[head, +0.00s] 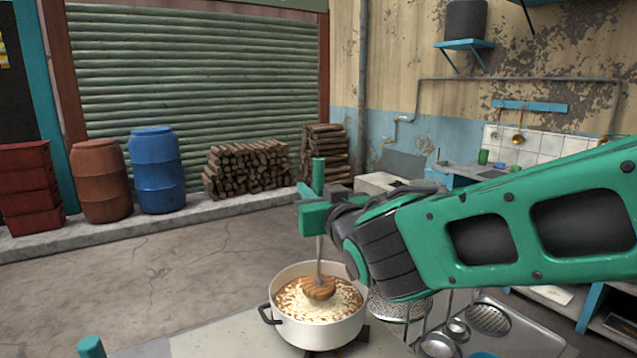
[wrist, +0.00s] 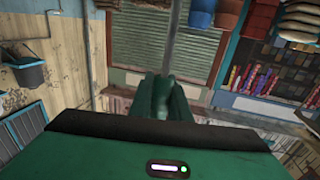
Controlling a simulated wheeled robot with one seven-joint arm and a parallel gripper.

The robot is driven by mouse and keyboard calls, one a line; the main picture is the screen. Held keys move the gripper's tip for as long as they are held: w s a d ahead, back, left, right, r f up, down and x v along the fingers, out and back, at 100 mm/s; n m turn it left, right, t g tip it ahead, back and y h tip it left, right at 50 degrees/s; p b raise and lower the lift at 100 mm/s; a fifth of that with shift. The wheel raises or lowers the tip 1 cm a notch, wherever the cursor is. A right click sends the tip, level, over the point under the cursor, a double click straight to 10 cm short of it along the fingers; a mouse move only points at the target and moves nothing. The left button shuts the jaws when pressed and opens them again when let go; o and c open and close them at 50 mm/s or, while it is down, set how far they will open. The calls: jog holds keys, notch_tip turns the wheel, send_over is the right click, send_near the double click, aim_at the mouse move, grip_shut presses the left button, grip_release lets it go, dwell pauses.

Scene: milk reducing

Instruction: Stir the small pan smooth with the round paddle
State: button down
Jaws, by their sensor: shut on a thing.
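A small cream pan (head: 318,330) with dark handles stands at the front centre in the head view. It holds a brown and pale, streaky, uneven mixture (head: 338,300). The round paddle (head: 319,288) has a brown ribbed head and a thin grey shaft. Its head is in the pan, at or just in the mixture's surface; its lower edge is hard to make out. My green gripper (head: 314,212) is above the pan, shut on the paddle's upright shaft. In the wrist view the grey shaft (wrist: 174,40) runs up from between the green fingers (wrist: 163,97).
Several ladles (head: 455,330) and a perforated strainer (head: 398,305) are right of the pan, below my arm, beside a metal tray (head: 515,335). A sink counter stands at the back right. Barrels (head: 157,170) and stacked logs (head: 247,168) line the far wall. The floor at left is clear.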

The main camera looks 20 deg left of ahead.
jog(key=shift+s+f, duration=0.1)
jog(key=shift+f, duration=2.3)
jog(key=shift+a, duration=0.1)
